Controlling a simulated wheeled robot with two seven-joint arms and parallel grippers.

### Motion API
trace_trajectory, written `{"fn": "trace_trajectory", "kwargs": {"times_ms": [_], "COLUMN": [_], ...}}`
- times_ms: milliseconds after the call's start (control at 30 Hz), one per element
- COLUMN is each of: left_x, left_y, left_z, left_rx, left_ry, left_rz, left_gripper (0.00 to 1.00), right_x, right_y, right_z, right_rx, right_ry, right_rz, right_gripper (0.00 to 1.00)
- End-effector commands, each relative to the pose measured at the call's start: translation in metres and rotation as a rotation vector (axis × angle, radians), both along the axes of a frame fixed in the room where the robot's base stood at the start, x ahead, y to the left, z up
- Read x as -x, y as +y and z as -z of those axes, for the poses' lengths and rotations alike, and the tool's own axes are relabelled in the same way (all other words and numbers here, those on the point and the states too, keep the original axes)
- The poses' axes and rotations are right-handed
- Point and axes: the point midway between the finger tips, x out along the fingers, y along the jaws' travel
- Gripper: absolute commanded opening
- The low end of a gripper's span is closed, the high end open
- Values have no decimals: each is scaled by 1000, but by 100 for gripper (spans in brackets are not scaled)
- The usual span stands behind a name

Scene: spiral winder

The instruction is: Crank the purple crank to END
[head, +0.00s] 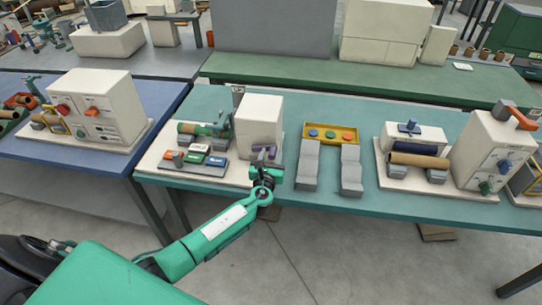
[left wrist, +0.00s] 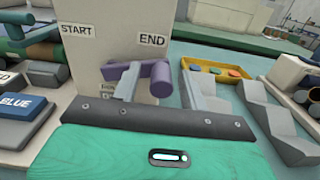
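The purple crank (left wrist: 140,70) is on the front of a cream box (head: 259,122). In the left wrist view its arm runs to the right and its round handle (left wrist: 162,80) is just below the END label (left wrist: 152,40). The START label (left wrist: 76,30) is at the upper left of the same face. My left gripper (left wrist: 162,84) has its fingers apart, one on each side of the handle in the picture, with gaps showing; I see no clear contact. In the head view the crank (head: 264,150) is partly hidden by my left gripper (head: 266,168). My right gripper is not in view.
Left of the box are labelled buttons (head: 198,155) and a green roller (head: 203,129). To the right are grey stepped blocks (head: 308,165) and a yellow tray (head: 331,132). Another cream machine (head: 490,150) stands farther right on the teal table (head: 370,205).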

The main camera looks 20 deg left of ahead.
Motion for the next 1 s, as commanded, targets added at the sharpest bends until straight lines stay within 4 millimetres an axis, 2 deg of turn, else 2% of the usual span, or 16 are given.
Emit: {"fn": "trace_trajectory", "kwargs": {"times_ms": [200,367,800,1000], "left_x": [2,17,101,126], "left_y": [0,-4,-24,-30], "left_z": [0,1,2,1], "left_rx": [0,1,1,1], "left_ry": [-1,-1,1,0], "left_rz": [0,1,1,0], "left_gripper": [44,44,44,44], "right_x": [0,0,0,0], "right_y": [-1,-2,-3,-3], "right_z": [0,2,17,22], "right_rx": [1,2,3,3], "right_ry": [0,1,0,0], "right_rz": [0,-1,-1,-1], "right_gripper": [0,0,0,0]}}
